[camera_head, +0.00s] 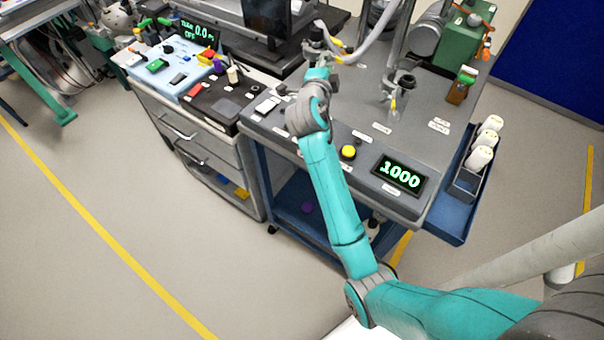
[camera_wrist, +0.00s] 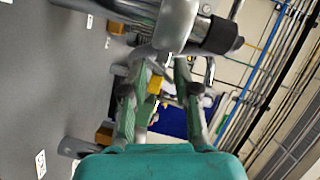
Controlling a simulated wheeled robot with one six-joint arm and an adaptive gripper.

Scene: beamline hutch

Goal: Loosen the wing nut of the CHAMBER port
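My gripper (camera_head: 320,48) is at the back of the grey cart top in the head view, mostly hidden by my own arm. I cannot tell whether this knob is the wing nut. No readable CHAMBER label shows.
The grey cart (camera_head: 335,160) carries a display (camera_head: 400,175) reading 1000, a yellow button (camera_head: 348,152) and another upright metal port (camera_head: 402,84). A pale hose (camera_head: 372,38) arches near my gripper. A green pump (camera_head: 465,35) stands at the back right. The floor in front is clear.

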